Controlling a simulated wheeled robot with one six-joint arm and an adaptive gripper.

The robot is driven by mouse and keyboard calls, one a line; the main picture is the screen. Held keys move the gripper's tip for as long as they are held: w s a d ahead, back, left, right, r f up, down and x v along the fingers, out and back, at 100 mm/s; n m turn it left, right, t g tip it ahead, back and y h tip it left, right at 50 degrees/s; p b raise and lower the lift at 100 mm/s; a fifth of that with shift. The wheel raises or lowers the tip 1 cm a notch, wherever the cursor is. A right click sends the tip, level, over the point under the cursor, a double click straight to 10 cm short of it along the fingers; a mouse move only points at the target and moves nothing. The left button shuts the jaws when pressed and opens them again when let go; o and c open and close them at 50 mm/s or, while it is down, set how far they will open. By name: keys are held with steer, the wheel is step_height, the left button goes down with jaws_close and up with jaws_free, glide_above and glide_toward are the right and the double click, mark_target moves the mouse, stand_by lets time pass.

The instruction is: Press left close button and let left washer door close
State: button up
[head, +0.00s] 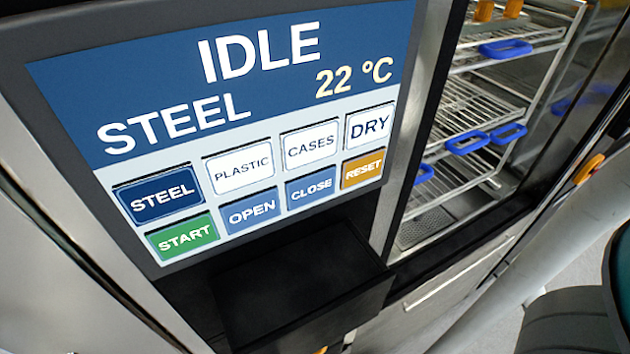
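In the head view, a washer control panel (245,120) fills the left half, reading IDLE, STEEL and 22 °C. The blue CLOSE button (311,189) is in its lower row, between the blue OPEN button (250,211) and the orange RESET button (362,170). To the right of the panel the washer chamber (470,140) is open, with its racks in plain sight. No gripper fingers show in this view. Parts of my arm appear at the right edge, and nothing of it touches the panel.
Wire racks (470,100) with blue handles (467,142) stand inside the chamber. A dark ledge (300,290) juts out below the panel. The green START button (182,239) and the STEEL, PLASTIC, CASES and DRY buttons lie close to CLOSE.

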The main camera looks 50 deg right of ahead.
jaws_close()
stand_by(1.0)
